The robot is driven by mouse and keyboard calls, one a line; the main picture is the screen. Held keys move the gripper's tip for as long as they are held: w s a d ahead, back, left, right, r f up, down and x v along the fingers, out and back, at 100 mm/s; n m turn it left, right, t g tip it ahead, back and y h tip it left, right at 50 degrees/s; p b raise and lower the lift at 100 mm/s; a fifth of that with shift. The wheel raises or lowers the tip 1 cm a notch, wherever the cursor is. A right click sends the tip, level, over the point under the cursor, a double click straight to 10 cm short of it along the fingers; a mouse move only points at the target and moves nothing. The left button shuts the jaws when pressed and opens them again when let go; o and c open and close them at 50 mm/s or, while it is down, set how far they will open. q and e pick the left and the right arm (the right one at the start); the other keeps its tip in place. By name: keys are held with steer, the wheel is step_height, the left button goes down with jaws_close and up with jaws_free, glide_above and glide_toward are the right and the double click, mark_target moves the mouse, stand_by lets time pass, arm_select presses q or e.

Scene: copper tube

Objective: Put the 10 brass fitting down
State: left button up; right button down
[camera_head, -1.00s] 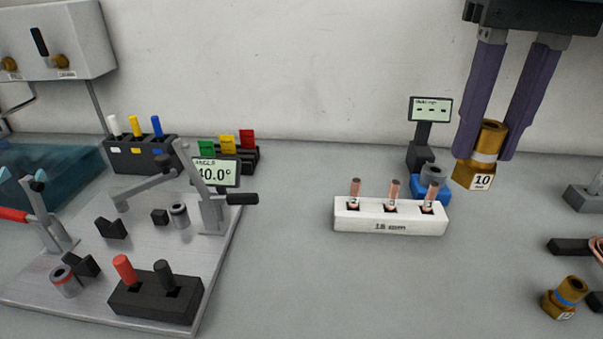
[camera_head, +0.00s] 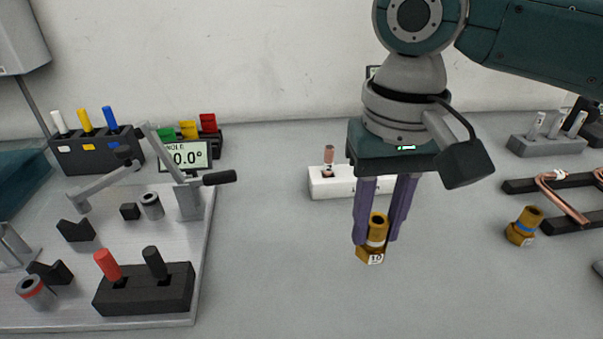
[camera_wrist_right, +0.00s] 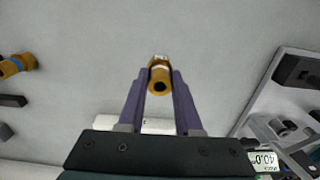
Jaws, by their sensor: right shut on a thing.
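The brass 10 fitting (camera_head: 377,232) has a hex base with a white "10" label and a pale band. My right gripper (camera_head: 376,238) is shut on it, one purple finger on each side, and holds it upright over the front middle of the bench. Whether its base touches the bench I cannot tell. In the right wrist view the fitting (camera_wrist_right: 160,78) sits between the fingertips (camera_wrist_right: 160,85), its open bore facing the camera. My left gripper is not in view.
A white block (camera_head: 325,188) with copper pieces stands behind my right gripper, partly hidden. Another brass fitting with a blue band (camera_head: 524,225) stands to the right, near a bent copper tube (camera_head: 560,195). A bending fixture plate (camera_head: 205,240) lies left. Bench around the held fitting is clear.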

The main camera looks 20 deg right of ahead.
mark_target(371, 249)
steer(key=shift+f+b, duration=0.35)
steer(key=shift+f, duration=1.9)
steer(key=c, duration=0.6)
jaws_free()
steer(key=shift+f, duration=0.15)
